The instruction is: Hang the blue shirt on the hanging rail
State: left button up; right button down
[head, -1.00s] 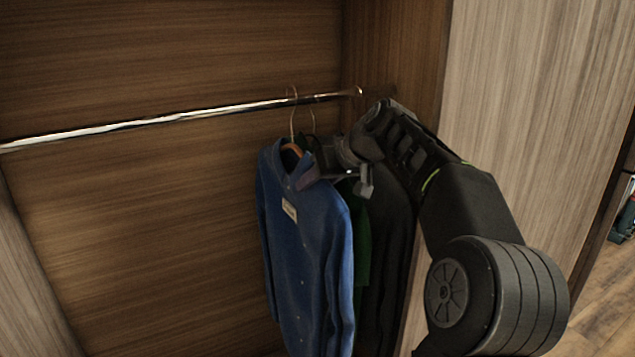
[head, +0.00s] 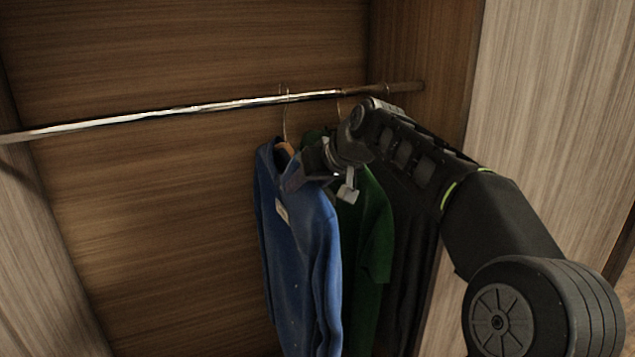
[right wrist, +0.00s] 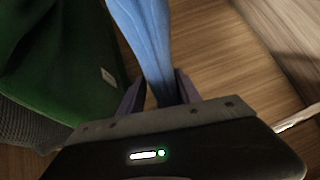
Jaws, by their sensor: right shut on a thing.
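The blue shirt (head: 300,235) hangs on a wooden hanger (head: 285,148) whose metal hook reaches up to the hanging rail (head: 190,110). I cannot tell whether the hook rests on the rail or only overlaps it. My right gripper (head: 305,172) is shut on the blue shirt near its shoulder, just below the rail. In the right wrist view the blue cloth (right wrist: 148,45) runs between the two fingers (right wrist: 155,95). My left gripper is not in view.
A green shirt (head: 372,235) and dark clothing (head: 410,250) hang close on the right of the blue shirt, partly behind my right arm. The wardrobe's right side panel (head: 430,45) stands beyond them. The rail's left stretch is bare.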

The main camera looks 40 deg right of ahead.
aim_at(282, 189)
jog(key=shift+w+a+r+p, duration=0.1)
jog(key=shift+w+a+p, duration=0.3)
jog(key=shift+w, duration=0.3)
jog(key=shift+w+a+r+p, duration=0.1)
jog(key=shift+w+a+p, duration=0.1)
jog(key=shift+w+a, duration=0.4)
jog(key=shift+w+a+p, duration=0.3)
jog(key=shift+w+a, duration=0.1)
jog(key=shift+w, duration=0.35)
jog(key=shift+w+d+f+b, duration=0.1)
jog(key=shift+w+f+b, duration=0.15)
jog(key=shift+f+b, duration=0.3)
jog(key=shift+w+d+f+b, duration=0.1)
jog(key=shift+w+f+b, duration=0.2)
jog(key=shift+f, duration=0.45)
